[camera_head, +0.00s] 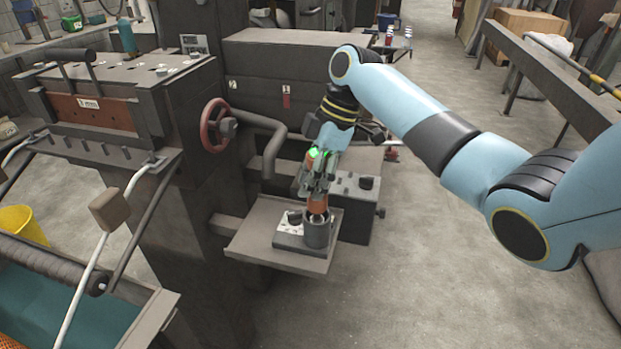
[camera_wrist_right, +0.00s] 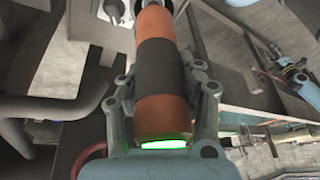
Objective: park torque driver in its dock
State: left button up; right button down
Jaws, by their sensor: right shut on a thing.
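The torque driver has an orange and dark grey grip. Its orange part (camera_head: 317,203) shows below my right gripper (camera_head: 318,186) in the head view. In the right wrist view the driver (camera_wrist_right: 156,60) runs upward between the two fingers of the right gripper (camera_wrist_right: 163,85), which is shut on it. The dock looks like a grey cup (camera_head: 317,234) beside a small block on a metal shelf. The driver stands nearly upright with its lower end at the cup's mouth. How deep it sits is hidden. My left gripper is not in view.
The metal shelf (camera_head: 262,250) juts from a large machine with a red handwheel (camera_head: 217,128) to the left. A grey box with knobs (camera_head: 358,215) stands close behind the dock on the right. Bare floor lies to the right.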

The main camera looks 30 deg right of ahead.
aim_at(328, 154)
jog(key=shift+f+b, duration=1.05)
jog(key=shift+f, duration=0.8)
dwell(1.5)
jog(key=c, duration=0.7)
grip_release()
jog(key=shift+c, duration=0.2)
jog(key=v, duration=1.2)
